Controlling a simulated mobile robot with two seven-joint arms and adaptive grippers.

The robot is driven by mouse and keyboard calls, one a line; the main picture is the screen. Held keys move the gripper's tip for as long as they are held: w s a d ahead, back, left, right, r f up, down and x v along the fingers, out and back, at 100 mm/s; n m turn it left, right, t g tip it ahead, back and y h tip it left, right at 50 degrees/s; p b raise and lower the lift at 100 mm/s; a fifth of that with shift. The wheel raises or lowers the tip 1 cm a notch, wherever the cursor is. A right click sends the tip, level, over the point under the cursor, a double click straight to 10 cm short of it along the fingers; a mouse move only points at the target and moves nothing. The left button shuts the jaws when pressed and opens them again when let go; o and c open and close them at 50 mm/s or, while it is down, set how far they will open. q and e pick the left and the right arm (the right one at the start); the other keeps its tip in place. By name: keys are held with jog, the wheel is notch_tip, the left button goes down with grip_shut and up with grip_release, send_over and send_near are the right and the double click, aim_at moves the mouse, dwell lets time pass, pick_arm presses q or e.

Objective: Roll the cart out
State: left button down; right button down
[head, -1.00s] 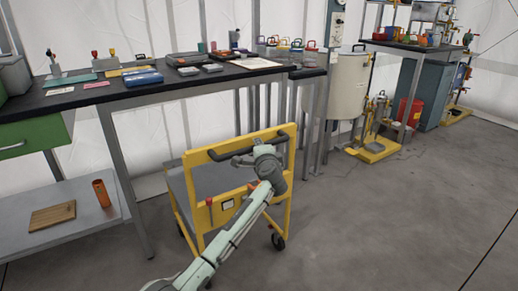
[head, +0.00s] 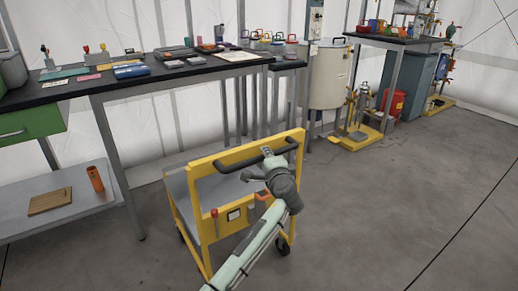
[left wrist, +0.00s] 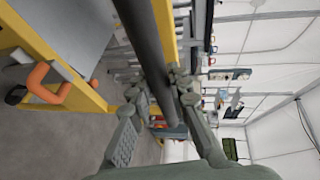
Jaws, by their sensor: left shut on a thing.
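The yellow-framed cart (head: 236,212) with a grey deck stands on the floor in front of the bench, in the middle of the head view. Its dark handle bar (head: 210,167) runs along the top of the near end panel, and the bar also crosses the left wrist view (left wrist: 146,40). My left gripper (head: 266,153) is shut on this handle near its right part. In the left wrist view its fingers close around the bar. The cart's rear wheels are mostly hidden by its frame. My right gripper is in neither view.
A long black-topped bench (head: 108,82) with tools stands behind and left of the cart, with a grey lower shelf (head: 85,212). A pale drum (head: 328,75) and yellow-based equipment (head: 356,137) stand at the back. The floor (head: 390,215) on the right is clear.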

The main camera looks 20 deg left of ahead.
pick_arm(q)
jog(key=shift+s+d, duration=0.6)
jog(key=shift+d, duration=0.2)
jog(key=shift+s+d, duration=0.6)
jog(key=shift+d, duration=0.2)
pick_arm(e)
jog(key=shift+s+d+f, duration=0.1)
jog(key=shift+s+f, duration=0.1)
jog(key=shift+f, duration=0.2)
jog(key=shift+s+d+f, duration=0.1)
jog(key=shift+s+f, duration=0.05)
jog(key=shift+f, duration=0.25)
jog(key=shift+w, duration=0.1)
pick_arm(q)
jog(key=c, duration=1.4)
grip_release()
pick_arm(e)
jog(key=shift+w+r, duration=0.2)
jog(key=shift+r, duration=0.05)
